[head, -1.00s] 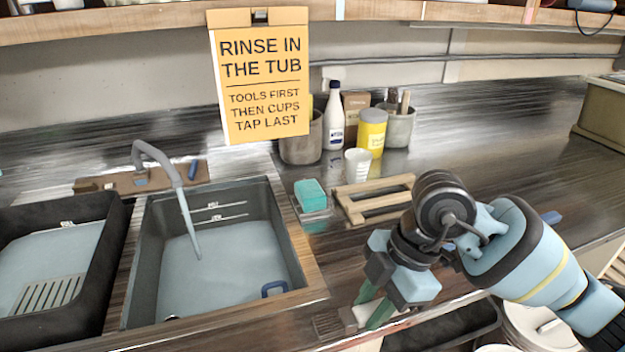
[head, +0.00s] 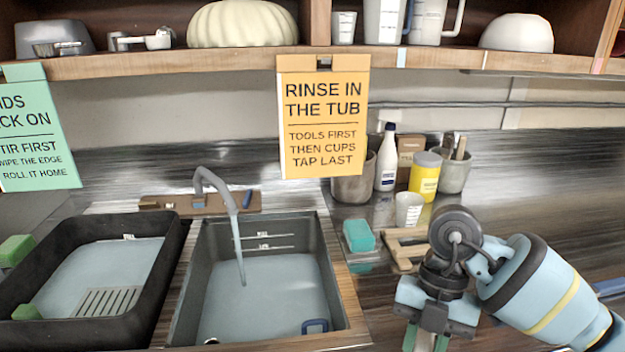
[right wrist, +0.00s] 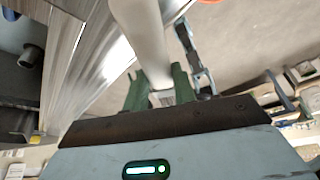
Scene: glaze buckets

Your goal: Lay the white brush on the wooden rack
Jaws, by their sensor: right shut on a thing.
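My right gripper (head: 427,340) is low at the bottom right of the head view, in front of the sink's right side. Its green fingertips are cut off by the frame's lower edge. In the right wrist view the green fingers are shut on the white brush (right wrist: 143,40), a pale, smooth, thick shaft that runs up out of the frame. Its bristles cannot be made out. The wooden rack (head: 393,251) lies on the counter right of the sink, beyond my right gripper and partly hidden by my arm. My left gripper is not in view.
The sink (head: 340,270) holds water under a tap (head: 232,205). A teal sponge (head: 358,235) and a white cup (head: 408,208) stand close to the rack. Bottles, a yellow tin (head: 425,177) and pots stand behind. A black tub (head: 165,290) is at left.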

